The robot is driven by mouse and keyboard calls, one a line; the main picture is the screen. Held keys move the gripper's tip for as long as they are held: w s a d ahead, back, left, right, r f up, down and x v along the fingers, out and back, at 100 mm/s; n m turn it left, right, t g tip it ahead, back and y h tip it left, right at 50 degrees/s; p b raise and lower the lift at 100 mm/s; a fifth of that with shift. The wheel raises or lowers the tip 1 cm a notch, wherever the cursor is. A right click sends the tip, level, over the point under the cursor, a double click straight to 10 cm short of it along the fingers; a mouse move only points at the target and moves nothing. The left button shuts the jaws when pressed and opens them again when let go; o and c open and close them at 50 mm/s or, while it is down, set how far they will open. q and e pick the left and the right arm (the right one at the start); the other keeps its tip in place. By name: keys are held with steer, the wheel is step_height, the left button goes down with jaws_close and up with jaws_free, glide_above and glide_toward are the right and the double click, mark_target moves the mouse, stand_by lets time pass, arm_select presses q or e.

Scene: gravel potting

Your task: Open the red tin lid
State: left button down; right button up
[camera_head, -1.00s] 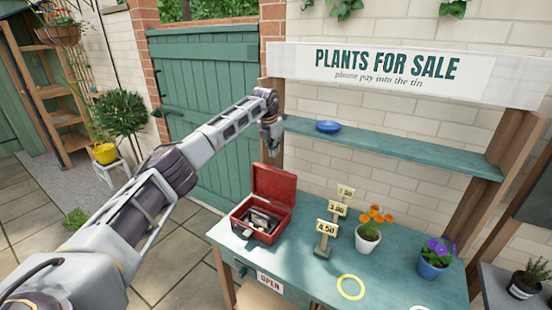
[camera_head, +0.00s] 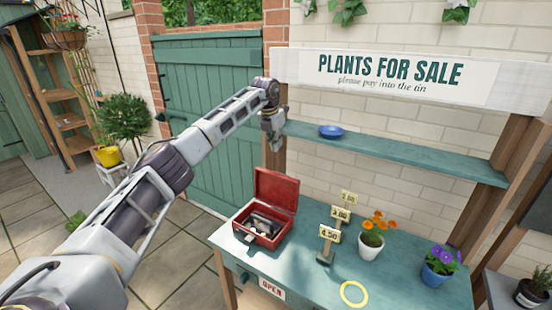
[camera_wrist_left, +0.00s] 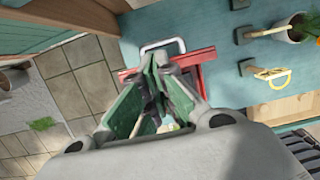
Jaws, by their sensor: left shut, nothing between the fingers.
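The red tin (camera_head: 258,238) stands on the left end of the green counter. Its lid (camera_head: 276,190) is open, standing up at the back, and dark and pale contents show inside the tin. My left gripper (camera_head: 275,146) is shut and empty, in the air above the lid and apart from it. In the left wrist view the shut fingers (camera_wrist_left: 155,65) cover much of the tin; the red lid (camera_wrist_left: 198,56) and a pale handle (camera_wrist_left: 165,44) show behind them. My right gripper is not in view.
On the counter (camera_head: 310,272) are a price-sign stand (camera_head: 329,238), an orange-flowered pot (camera_head: 370,246), a purple-flowered pot (camera_head: 437,272) and a yellow ring (camera_head: 354,294). A shelf (camera_head: 410,156) with a blue dish (camera_head: 331,131) is to the right of my gripper.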

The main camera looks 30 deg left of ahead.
arm_select(q)
steer(key=s+d+f+t+h, duration=0.2)
steer(key=d+f+t+h, duration=0.15)
steer(key=d+h, duration=0.5)
steer(key=s+d+f+t+h, duration=0.25)
steer(key=d+f+h, duration=0.25)
steer(key=d, duration=0.7)
steer(key=s+a+f+n+t+y, duration=0.4)
steer(key=s+a+n+y, duration=0.2)
steer(key=a+n, duration=0.3)
steer(key=s+a+f+n+t+y+b, duration=0.1)
steer(key=s+a+f+n+t+y, duration=0.3)
steer(key=a+n, duration=0.5)
steer(key=s+a+y, duration=0.1)
steer(key=s+y, duration=0.1)
steer(key=shift+a+y, duration=0.35)
steer(key=shift+a, duration=0.05)
steer(key=shift+w, duration=0.1)
